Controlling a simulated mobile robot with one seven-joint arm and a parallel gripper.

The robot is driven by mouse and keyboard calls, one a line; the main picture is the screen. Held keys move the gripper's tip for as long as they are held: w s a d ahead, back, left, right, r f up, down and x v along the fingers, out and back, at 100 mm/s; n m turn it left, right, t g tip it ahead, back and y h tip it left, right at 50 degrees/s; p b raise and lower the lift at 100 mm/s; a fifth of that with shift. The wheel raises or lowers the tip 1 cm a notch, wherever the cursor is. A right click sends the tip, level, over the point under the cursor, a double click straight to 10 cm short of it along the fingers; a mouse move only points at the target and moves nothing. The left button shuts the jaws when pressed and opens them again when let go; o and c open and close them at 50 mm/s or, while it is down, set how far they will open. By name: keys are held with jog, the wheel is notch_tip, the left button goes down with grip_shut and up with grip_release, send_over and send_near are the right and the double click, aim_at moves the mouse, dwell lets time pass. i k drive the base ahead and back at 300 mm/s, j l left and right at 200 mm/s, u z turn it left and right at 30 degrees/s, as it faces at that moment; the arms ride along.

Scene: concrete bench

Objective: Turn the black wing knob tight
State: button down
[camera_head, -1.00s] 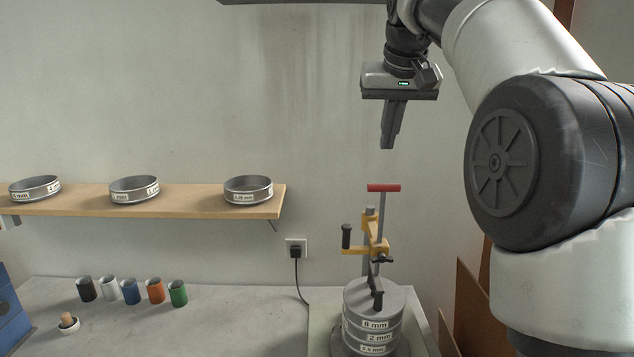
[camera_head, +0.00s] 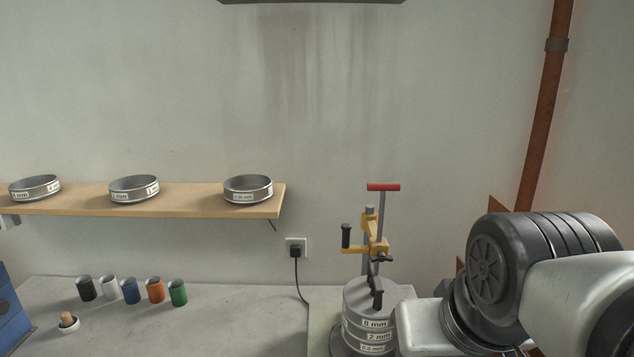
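The black wing knob (camera_head: 383,259) is small and dark. It sits on the clamp's upright, below the yellow clamp bracket (camera_head: 374,243). The clamp has a red T-handle (camera_head: 383,187) on a grey rod at its top and a black side handle (camera_head: 346,235) at its left. A dark arm (camera_head: 377,291) of the clamp rests at the stack's top. My gripper is not in view. My arm fills the lower right, beside the sieve stack.
A wooden shelf (camera_head: 190,203) with 3 round sieves is on the wall at left. A black plug (camera_head: 295,251) is in the wall. A rusty pipe (camera_head: 548,100) runs at right.

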aim_at(380, 256)
jog(key=k+j+z, duration=0.3)
jog(key=j, duration=0.2)
jog(key=k+j+z, duration=0.3)
jog(key=j, duration=0.2)
